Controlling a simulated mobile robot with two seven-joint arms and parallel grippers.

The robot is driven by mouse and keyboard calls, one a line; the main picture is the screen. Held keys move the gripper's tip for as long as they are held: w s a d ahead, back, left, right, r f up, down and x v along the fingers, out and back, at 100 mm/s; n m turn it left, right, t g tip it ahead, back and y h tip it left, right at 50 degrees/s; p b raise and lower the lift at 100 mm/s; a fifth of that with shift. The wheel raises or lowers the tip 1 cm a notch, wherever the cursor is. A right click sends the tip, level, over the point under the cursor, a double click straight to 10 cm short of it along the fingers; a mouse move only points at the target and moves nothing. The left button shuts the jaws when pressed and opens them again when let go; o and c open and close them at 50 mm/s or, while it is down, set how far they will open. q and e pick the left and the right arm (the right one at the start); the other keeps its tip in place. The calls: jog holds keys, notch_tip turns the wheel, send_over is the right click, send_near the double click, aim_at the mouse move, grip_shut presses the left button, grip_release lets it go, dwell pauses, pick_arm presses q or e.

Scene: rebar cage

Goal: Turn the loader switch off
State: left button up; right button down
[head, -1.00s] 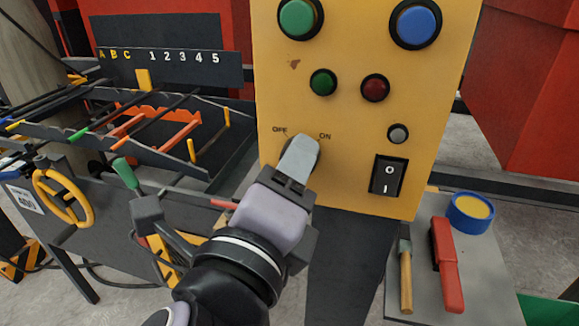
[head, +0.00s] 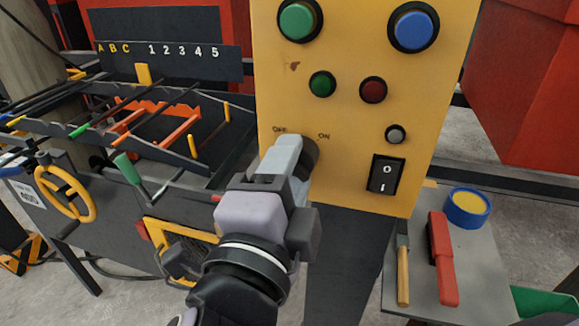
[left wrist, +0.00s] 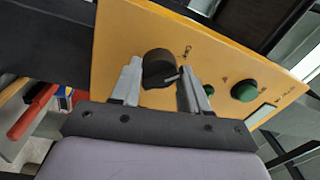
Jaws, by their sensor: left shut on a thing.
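The yellow control panel (head: 345,118) carries a black round loader switch (head: 310,153) below the OFF and ON labels. My left gripper (head: 293,158) is at this switch, with its grey fingers on either side of the knob and shut on it. In the left wrist view the dark knob (left wrist: 160,68) sits between the two fingers (left wrist: 160,85), with a light pointer mark on its lower right side. The fingers hide part of the knob in the head view, so its exact setting is hard to read there.
Green (head: 300,20) and blue (head: 413,28) buttons sit above. A black rocker switch (head: 386,174) is to the right. A bar rack (head: 60,135) stands at the left.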

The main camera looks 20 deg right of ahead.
dwell(0.4)
pick_arm(q)
jog(key=o, duration=1)
jog(key=shift+o, duration=0.2)
pick_arm(e)
jog(key=shift+s, duration=0.1)
